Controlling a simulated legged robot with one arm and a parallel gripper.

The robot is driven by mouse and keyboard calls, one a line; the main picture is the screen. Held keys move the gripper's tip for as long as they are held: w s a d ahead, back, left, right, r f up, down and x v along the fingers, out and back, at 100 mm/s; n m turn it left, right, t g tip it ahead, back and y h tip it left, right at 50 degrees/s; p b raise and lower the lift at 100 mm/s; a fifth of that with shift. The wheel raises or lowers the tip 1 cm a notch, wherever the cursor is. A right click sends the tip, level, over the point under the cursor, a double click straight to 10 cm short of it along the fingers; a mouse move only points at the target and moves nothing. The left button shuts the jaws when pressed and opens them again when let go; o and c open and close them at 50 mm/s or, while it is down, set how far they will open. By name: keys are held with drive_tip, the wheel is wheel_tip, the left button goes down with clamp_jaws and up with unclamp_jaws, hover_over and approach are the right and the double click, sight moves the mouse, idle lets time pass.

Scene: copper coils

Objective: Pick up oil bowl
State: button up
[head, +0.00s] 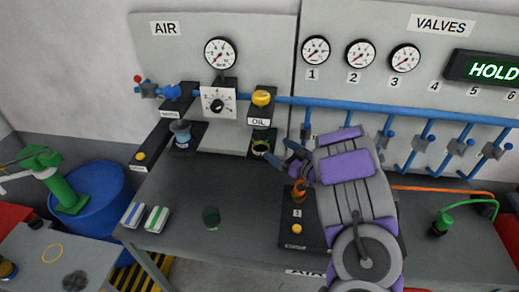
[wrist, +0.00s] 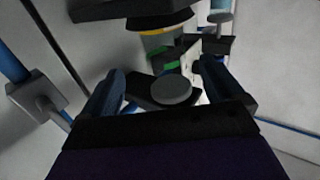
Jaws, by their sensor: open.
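The oil unit (head: 261,118) hangs on the back panel, with a yellow knob on top and an OIL label. A dark round part with a yellow-green rim (head: 260,147) shows under it; I cannot tell if it is the bowl. A dark green cup (head: 211,217), possibly the oil bowl, stands on the grey bench at front left. My gripper (head: 291,157) is just right of the oil unit, above the bench. In the wrist view my gripper (wrist: 160,88) has its blue fingers apart, with a grey disc showing between them. It appears empty.
A blue bowl (head: 181,132) sits at the left unit. A black box with an orange knob (head: 297,229) stands on the bench below my arm. Two small striped blocks (head: 145,217) lie at the bench's left. A blue pipe (head: 400,108) runs along the panel. Bench around the green cup is clear.

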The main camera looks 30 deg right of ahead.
sight(255, 137)
drive_tip(key=x, duration=0.4)
drive_tip(key=shift+w+d+b, duration=0.15)
drive_tip(key=shift+d+b, duration=0.05)
drive_tip(key=shift+b, duration=0.1)
drive_tip(key=w+a, duration=0.1)
drive_tip(key=w+a+b, duration=0.1)
drive_tip(key=w, duration=0.1)
drive_tip(key=w+a, duration=0.1)
drive_tip(key=shift+w+f, duration=0.25)
drive_tip(key=shift+f, duration=0.05)
drive_tip(key=shift+d+r, duration=0.1)
drive_tip(key=c, duration=1.1)
